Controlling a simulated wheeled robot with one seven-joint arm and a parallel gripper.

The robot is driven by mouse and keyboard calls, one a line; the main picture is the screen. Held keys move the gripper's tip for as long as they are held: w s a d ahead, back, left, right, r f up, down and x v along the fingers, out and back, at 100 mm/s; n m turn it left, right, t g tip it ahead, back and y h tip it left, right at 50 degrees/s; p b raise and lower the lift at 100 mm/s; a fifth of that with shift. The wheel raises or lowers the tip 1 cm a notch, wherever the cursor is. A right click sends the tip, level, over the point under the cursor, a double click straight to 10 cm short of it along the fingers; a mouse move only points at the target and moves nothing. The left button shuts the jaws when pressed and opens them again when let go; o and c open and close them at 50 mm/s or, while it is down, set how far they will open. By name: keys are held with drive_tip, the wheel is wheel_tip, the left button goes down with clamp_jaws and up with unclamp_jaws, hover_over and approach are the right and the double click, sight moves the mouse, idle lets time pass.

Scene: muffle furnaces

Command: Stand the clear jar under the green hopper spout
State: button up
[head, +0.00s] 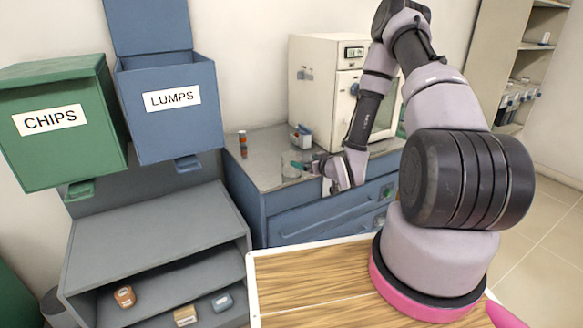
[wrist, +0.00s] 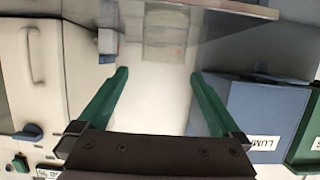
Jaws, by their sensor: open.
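The clear jar (head: 289,171) stands upright on the grey bench top and is small and faint in the head view. My gripper (head: 299,165) is open at the jar, with a green finger close to its rim. I cannot tell whether it touches the jar. In the wrist view my gripper (wrist: 158,75) shows two green fingers spread apart, with a pale, see-through area between them; the jar's outline there is unclear. The green hopper (head: 63,122), labelled CHIPS, hangs at the left, with its green spout (head: 80,190) underneath above a grey shelf unit.
A blue hopper (head: 172,108) labelled LUMPS hangs beside the green one. The grey shelf top (head: 150,238) below them is clear. A furnace (head: 324,90), a small caddy (head: 301,136) and a red-and-brown stack (head: 243,144) stand on the bench. Small containers sit on the lower shelf.

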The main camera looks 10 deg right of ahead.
sight(287, 158)
drive_tip(key=x, duration=1)
drive_tip(key=shift+w+a+f, duration=0.15)
drive_tip(key=shift+a+f, duration=0.2)
drive_tip(key=shift+f, duration=0.2)
drive_tip(key=shift+r, duration=0.1)
drive_tip(key=c, duration=1.2)
